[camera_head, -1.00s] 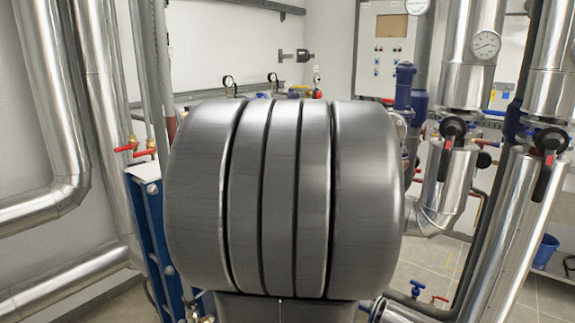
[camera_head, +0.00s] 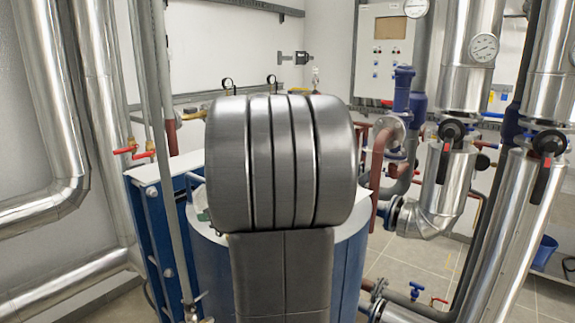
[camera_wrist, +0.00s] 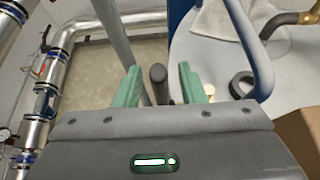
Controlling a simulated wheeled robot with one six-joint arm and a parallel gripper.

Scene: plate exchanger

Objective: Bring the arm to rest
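My arm fills the middle of the head view as large dark grey segments, and my gripper is hidden there. In the wrist view my gripper (camera_wrist: 158,87) shows two green fingers standing apart. A dark rounded rod end (camera_wrist: 158,74) shows between the fingers with gaps on both sides; I cannot tell how far beyond them it lies. Nothing is seen clamped.
A blue drum-like body with a pale top (camera_wrist: 200,60) stands beside the gripper. On it are a white cloth (camera_wrist: 225,22), a black ring (camera_wrist: 242,85) and a blue bar (camera_wrist: 250,45). Silver pipes (camera_head: 60,110) stand left and insulated pipes (camera_head: 475,70) right. A blue bucket (camera_head: 545,252) is far right.

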